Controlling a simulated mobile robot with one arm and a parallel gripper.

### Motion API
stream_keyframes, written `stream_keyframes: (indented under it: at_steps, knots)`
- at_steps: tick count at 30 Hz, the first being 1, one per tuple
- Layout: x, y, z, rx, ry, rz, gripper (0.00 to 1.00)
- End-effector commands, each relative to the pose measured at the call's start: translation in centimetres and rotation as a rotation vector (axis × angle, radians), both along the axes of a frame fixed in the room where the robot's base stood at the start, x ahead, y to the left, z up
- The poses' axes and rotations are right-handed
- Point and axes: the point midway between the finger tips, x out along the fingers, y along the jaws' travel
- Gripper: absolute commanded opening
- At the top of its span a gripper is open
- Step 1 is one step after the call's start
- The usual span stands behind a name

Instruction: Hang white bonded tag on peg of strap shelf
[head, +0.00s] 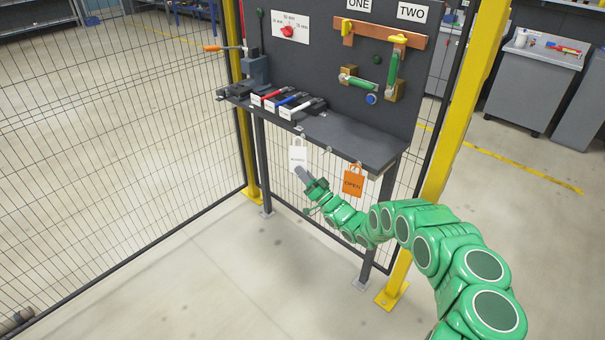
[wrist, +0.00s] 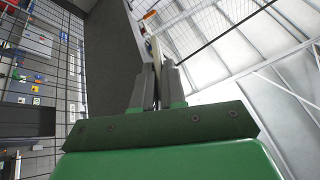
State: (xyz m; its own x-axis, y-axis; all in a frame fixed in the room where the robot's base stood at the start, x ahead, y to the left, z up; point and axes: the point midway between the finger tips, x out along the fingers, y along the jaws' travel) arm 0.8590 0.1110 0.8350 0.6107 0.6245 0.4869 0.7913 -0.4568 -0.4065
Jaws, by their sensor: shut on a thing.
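The white tag (head: 298,156) is upright with its handle loop at the top, in front of the left part of the shelf's front edge. My gripper (head: 302,173) is at the tag's lower part, reaching from below right. In the wrist view my gripper (wrist: 157,85) is shut on the white tag (wrist: 155,48), seen edge-on as a thin pale strip between the fingers. The dark strap shelf (head: 350,140) has small pegs along its front edge; one peg (head: 300,132) is just above the tag's loop. I cannot tell whether the loop is around it.
An orange tag marked OPEN (head: 353,182) hangs at the shelf's front right. Red, blue and white labelled items (head: 285,102) lie on the shelf's left, near a vise (head: 257,70). A yellow post (head: 462,105) stands at right, mesh fence at left.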

Motion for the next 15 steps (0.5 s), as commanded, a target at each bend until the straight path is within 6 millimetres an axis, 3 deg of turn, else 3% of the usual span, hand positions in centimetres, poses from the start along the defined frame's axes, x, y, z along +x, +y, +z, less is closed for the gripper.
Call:
stream_keyframes:
  at_steps: [6, 7, 12, 15]
  knots:
    - [0.0, 0.01, -0.02, 0.0, 0.0, 0.0, 0.0]
    - [0.0, 0.01, -0.02, 0.0, 0.0, 0.0, 0.15]
    - [0.0, 0.01, -0.01, 0.0, 0.0, 0.0, 0.41]
    - [0.0, 0.01, -0.01, 0.0, 0.0, 0.0, 0.41]
